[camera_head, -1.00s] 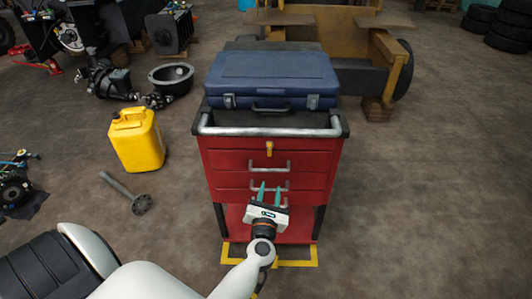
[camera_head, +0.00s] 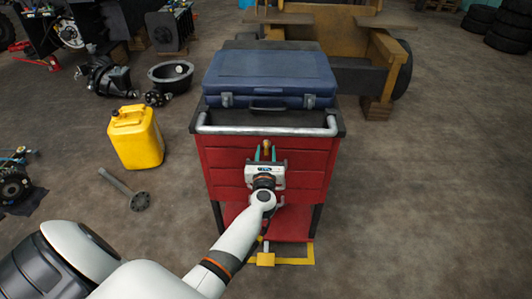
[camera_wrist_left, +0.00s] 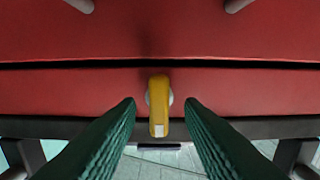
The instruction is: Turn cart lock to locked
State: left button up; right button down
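The red tool cart (camera_head: 215,160) stands in the middle of the head view. Its cart lock (camera_head: 267,145) is a small yellow lever high on the drawer front, partly hidden by my gripper. In the left wrist view the lock lever (camera_wrist_left: 159,108) stands in line with the picture's vertical on a round silver base. My left gripper (camera_head: 265,154) is at the lock. Its green fingers are open, one on each side of the lever, with visible gaps in the left wrist view (camera_wrist_left: 160,106). My right gripper is not in view.
A blue case (camera_head: 270,75) lies on the cart behind its grey handle bar (camera_head: 265,130). A yellow canister (camera_head: 135,138) and a metal shaft (camera_head: 125,188) are on the floor at left. The floor right of the cart is clear.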

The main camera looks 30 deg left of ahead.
pick_arm(q)
grip_shut()
jog(key=shift+m, duration=0.4)
jog(key=shift+w+m+p, duration=0.1)
jog(key=shift+m+p, duration=0.4)
jog(key=shift+m, duration=0.4)
jog(key=m+p, duration=0.2)
jog(key=m, duration=0.4)
jog(key=shift+d+m, duration=0.15)
jog(key=shift+m, duration=0.15)
jog(key=shift+f+m+p, duration=0.15)
jog(key=shift+m+p, duration=0.5)
jog(key=shift+m, duration=1.55)
jog(key=shift+f+m+p, duration=0.15)
jog(key=shift+m+p, duration=0.5)
jog(key=shift+m, duration=1.55)
